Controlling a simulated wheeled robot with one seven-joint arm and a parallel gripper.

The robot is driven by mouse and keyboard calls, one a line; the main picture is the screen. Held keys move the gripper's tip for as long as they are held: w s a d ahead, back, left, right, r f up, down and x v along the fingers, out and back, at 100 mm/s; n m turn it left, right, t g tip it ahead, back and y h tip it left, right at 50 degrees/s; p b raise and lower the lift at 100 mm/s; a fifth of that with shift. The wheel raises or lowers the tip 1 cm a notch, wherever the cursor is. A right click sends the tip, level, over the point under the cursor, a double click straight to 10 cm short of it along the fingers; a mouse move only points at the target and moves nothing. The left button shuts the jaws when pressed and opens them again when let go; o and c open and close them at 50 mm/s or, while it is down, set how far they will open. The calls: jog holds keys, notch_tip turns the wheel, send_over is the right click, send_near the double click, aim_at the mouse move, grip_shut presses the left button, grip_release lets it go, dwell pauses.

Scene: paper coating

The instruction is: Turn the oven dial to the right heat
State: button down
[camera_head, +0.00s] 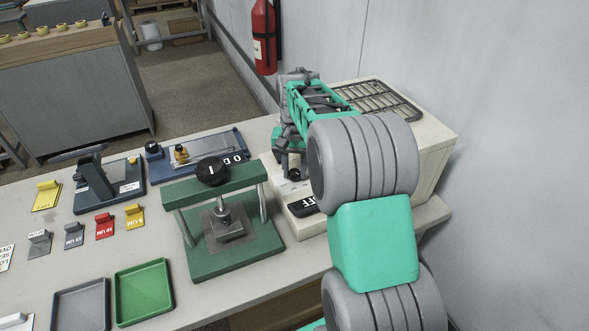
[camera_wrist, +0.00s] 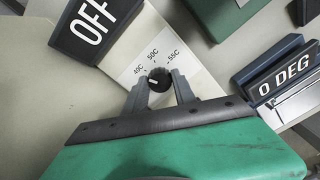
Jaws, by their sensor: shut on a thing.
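The oven is a cream box (camera_head: 432,135) at the right end of the bench, with a wire rack on top. My gripper (camera_wrist: 160,88) is shut on the dial, one grey finger on each side. In the head view my gripper (camera_head: 291,172) is at the oven's front, and my arm hides part of the oven.
A black OFF sign (camera_wrist: 95,28) lies beside the dial; it also shows in the head view (camera_head: 303,205). A green press (camera_head: 225,262) with a black knob stands close on the left. Trays, coloured blocks and a 0 DEG tool (camera_wrist: 285,76) are nearby. The wall is behind.

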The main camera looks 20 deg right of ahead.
aim_at(295, 172)
jog(key=shift+w+r, duration=0.1)
jog(key=c, duration=1)
grip_release()
jog(key=shift+d, duration=0.1)
notch_tip(295, 172, up, 8)
jog(key=shift+f, duration=0.15)
